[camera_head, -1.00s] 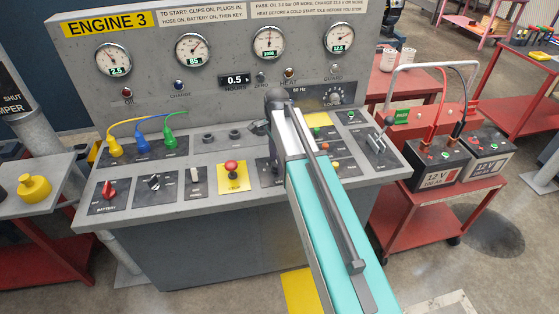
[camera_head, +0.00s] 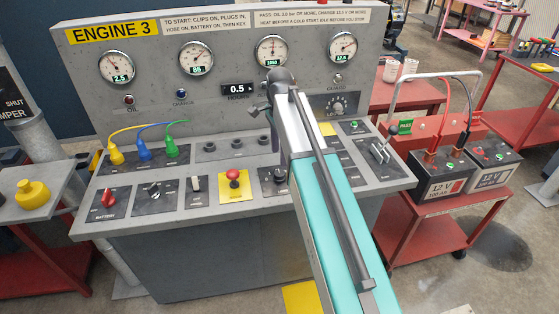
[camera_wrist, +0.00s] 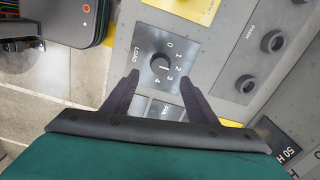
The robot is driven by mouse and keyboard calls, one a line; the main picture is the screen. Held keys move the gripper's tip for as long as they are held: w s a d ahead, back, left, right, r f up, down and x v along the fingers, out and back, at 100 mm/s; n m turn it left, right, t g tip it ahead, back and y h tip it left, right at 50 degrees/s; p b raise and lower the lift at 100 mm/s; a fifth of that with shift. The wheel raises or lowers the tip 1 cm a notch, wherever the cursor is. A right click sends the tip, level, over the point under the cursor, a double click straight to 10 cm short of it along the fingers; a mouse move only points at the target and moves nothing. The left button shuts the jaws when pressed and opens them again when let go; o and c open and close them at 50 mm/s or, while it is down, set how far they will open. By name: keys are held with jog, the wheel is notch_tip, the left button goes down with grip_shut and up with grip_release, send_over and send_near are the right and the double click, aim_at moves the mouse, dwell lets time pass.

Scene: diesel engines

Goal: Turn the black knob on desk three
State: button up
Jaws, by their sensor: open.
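In the wrist view a round black knob (camera_wrist: 160,66) with a pale pointer line sits on a grey plate marked LOAD, with numbers 0 to 4 around it. The pointer's exact setting is hard to read. My gripper (camera_wrist: 160,79) is open, its two dark fingers spread to either side of the knob in the picture, with nothing between them. I cannot tell how far above the plate they are. In the head view this knob (camera_head: 280,175) shows just left of my arm on desk three (camera_head: 250,207). The fingers cannot be made out there.
A yellow plate with a red stop button (camera_head: 233,175) lies left of the knob. Another dark rotary knob (camera_head: 154,188) and a red battery switch (camera_head: 108,197) are farther left. Black sockets (camera_head: 236,146) lie behind. A lever (camera_head: 384,145) and a red battery cart (camera_head: 425,215) are on the right.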

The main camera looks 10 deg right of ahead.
jog(key=shift+r+b, duration=0.55)
jog(key=shift+r, duration=2.2)
